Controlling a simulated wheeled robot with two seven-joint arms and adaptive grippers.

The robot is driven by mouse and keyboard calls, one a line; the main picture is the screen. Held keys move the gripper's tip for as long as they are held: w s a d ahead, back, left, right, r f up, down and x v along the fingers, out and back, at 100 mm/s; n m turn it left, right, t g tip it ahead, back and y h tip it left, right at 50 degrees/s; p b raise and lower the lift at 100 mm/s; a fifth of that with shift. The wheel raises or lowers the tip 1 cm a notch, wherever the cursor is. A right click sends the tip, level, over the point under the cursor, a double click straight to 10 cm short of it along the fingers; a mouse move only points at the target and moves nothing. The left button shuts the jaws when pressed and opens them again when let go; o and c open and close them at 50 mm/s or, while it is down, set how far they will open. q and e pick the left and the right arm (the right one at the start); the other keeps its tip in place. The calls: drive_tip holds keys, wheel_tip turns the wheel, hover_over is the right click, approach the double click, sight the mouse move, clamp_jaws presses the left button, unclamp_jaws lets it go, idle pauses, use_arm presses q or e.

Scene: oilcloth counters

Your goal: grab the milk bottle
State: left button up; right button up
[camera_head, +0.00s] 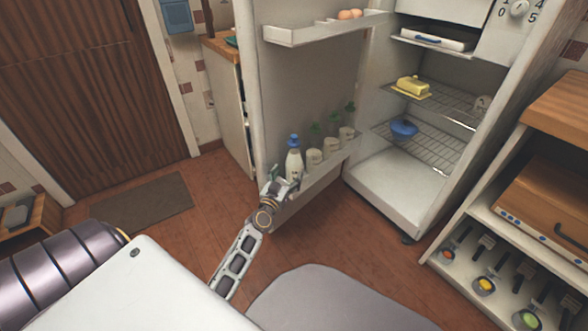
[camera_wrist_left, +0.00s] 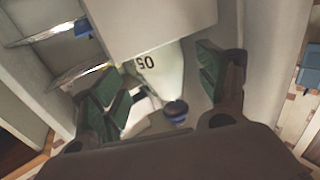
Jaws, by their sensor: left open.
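The milk bottle (camera_head: 293,164), white with a blue cap, stands upright at the near end of the lower shelf of the open fridge door. My left gripper (camera_head: 282,181) is open at the bottle's lower part, on its near side. In the left wrist view, which is upside down, the bottle (camera_wrist_left: 168,78) with its dark marking and blue cap shows between the spread green-padded fingers of the left gripper (camera_wrist_left: 157,80). I cannot tell whether a finger touches it. The bottle's bottom is hidden by the gripper and shelf edge. My right gripper is not in view.
Several jars with green tops (camera_head: 314,156) stand beside the bottle on the door shelf (camera_head: 322,170). Eggs (camera_head: 350,14) sit on the upper door shelf. Inside the fridge are a butter dish (camera_head: 411,86) and a blue bowl (camera_head: 404,129).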

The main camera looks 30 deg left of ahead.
sight(290, 169)
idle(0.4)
use_arm(q)
drive_tip(key=shift+w, duration=0.2)
drive_tip(key=shift+w+a, duration=0.25)
drive_tip(key=shift+w, duration=0.8)
drive_tip(key=shift+w+a+b, duration=0.15)
drive_tip(key=shift+w+b, duration=0.1)
drive_tip(key=shift+w, duration=0.5)
drive_tip(key=shift+w+a+b, duration=0.1)
drive_tip(key=shift+w+b, duration=0.1)
drive_tip(key=shift+w, duration=0.55)
drive_tip(key=c, duration=1.4)
drive_tip(key=shift+r, duration=0.15)
drive_tip(key=shift+c, duration=0.5)
